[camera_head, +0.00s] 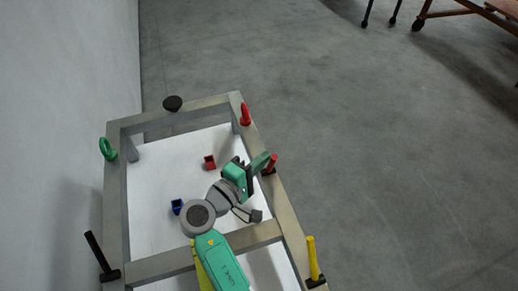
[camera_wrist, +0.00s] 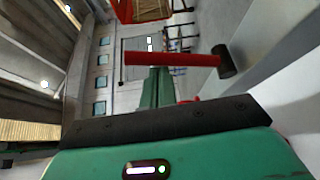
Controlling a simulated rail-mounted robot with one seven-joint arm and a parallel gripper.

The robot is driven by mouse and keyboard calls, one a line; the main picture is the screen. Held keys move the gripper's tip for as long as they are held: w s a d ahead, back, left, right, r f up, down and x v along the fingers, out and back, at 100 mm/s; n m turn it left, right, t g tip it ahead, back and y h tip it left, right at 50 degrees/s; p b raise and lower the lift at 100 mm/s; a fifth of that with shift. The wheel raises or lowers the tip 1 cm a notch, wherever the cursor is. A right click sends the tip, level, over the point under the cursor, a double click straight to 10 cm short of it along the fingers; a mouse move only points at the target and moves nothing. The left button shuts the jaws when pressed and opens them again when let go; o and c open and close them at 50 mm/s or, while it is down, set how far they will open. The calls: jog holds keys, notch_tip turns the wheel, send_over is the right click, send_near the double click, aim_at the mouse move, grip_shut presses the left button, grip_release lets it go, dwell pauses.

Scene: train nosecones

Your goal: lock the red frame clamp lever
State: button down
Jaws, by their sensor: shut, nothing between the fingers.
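The red clamp lever (camera_head: 271,162) stands on the right rail of the grey metal frame (camera_head: 287,214), on a small black base. In the wrist view the red lever (camera_wrist: 178,58) runs across the picture, with its black end (camera_wrist: 224,61) at the right. My gripper (camera_head: 264,160) is shut and empty, right beside the lever in the head view. In the wrist view the green fingers (camera_wrist: 157,88) are together and point at the lever's shaft. I cannot tell whether they touch it.
A yellow lever (camera_head: 312,258) is on the near right rail, a black lever (camera_head: 97,250) on the left. A red box (camera_head: 209,162) and blue box (camera_head: 177,206) lie inside. Floor right of the frame is clear.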

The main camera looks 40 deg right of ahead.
jog(key=shift+s+a+f+p, duration=0.2)
jog(key=shift+s+f+p, duration=0.1)
jog(key=shift+s, duration=0.3)
jog(key=shift+s+a+f+p, duration=0.15)
jog(key=shift+s+p, duration=0.15)
jog(key=shift+s, duration=0.25)
jog(key=shift+s+f, duration=0.1)
jog(key=w+a, duration=0.2)
jog(key=a, duration=0.7)
jog(key=shift+a+f, duration=0.2)
jog(key=shift+f, duration=0.05)
